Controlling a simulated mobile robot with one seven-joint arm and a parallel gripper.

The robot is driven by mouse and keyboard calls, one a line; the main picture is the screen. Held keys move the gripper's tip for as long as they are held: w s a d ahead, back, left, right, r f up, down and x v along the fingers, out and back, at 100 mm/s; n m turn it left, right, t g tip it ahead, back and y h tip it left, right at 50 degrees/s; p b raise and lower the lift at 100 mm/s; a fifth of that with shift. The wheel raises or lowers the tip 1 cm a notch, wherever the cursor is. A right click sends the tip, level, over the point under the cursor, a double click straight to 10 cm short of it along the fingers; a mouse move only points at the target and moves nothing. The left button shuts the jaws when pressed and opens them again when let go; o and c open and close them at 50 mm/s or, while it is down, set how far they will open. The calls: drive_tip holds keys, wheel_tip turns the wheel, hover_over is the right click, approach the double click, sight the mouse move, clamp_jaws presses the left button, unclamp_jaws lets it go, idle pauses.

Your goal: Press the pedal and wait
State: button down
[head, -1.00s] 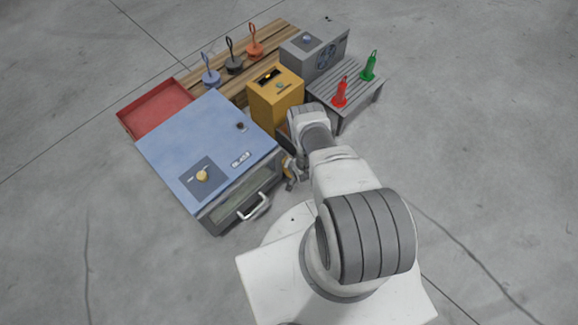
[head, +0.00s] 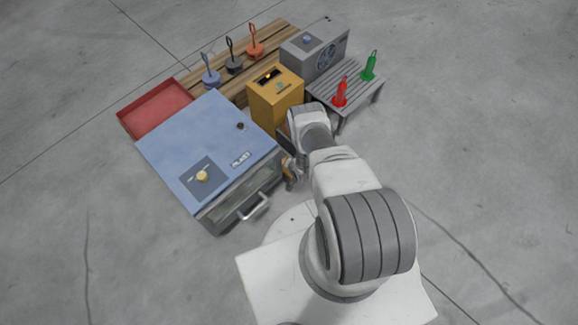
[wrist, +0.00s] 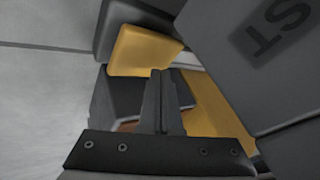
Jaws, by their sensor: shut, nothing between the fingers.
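A yellow pedal-like plate (wrist: 145,50) with a dark base shows in the wrist view, just beyond my fingertips. My gripper (wrist: 160,74) is shut and empty, its fingers pointing towards that plate. I cannot tell whether the tips touch it. In the head view my gripper (head: 290,172) is low between the blue cabinet and the yellow box, partly hidden by my own wrist. The pedal cannot be made out clearly in the head view. The yellow box (head: 273,105) has a dark slot and a small yellow spot on top.
The blue cabinet (head: 210,140) with a front handle (head: 254,208) is close on the left. A grey slatted table (head: 350,92) holds a red bottle (head: 340,93) and a green one (head: 369,68). A red tray (head: 157,107) and wooden boards (head: 267,38) lie behind. Open floor is right.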

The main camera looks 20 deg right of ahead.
idle(0.7)
drive_tip(key=shift+r+p, duration=1.9)
drive_tip(key=shift+r, duration=0.6)
drive_tip(key=shift+r, duration=0.1)
